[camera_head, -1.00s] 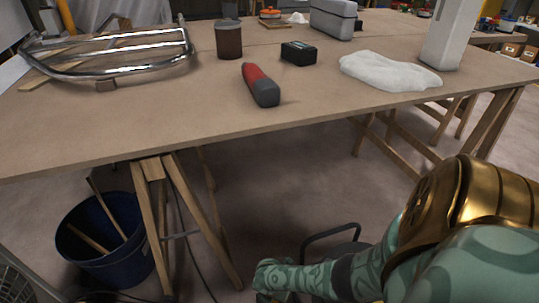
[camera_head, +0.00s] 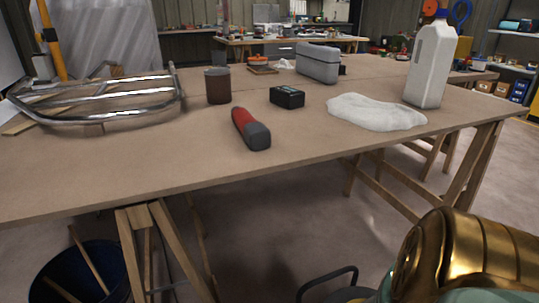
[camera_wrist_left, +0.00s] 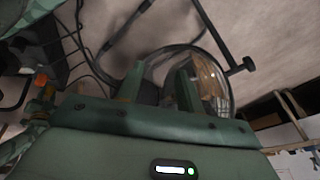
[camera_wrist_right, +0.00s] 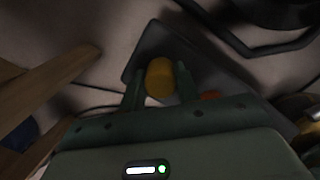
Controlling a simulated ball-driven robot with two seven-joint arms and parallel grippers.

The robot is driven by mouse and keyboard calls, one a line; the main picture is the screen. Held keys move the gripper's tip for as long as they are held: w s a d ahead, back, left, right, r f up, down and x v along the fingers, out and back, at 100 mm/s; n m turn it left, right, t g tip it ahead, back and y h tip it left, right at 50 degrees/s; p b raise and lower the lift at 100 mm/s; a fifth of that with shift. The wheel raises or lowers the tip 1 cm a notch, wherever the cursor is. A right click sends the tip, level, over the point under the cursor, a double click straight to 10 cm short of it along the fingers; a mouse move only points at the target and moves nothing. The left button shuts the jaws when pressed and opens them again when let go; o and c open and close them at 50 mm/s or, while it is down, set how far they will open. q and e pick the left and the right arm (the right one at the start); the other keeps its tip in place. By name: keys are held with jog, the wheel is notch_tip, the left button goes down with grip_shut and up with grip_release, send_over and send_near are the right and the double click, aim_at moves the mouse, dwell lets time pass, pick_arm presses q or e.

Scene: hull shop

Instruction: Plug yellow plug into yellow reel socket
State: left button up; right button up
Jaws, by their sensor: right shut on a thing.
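In the right wrist view my right gripper (camera_wrist_right: 158,84) is shut on a rounded yellow thing (camera_wrist_right: 160,72), which looks like the yellow plug. I cannot tell whether the plug touches anything. Neither gripper shows in the head view.
The workbench (camera_head: 170,150) carries a metal rail frame (camera_head: 100,100), a brown can (camera_head: 218,86), a red-grey tool (camera_head: 250,128), a black box (camera_head: 287,97), a white cloth (camera_head: 375,112) and a white jug (camera_head: 430,65). A blue bucket (camera_head: 75,265) and trestle legs (camera_head: 185,250) stand below. Cables lie on the floor.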

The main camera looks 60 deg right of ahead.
pick_arm(q)
jog(key=shift+r, duration=0.1)
pick_arm(e)
jog(key=shift+r, duration=0.1)
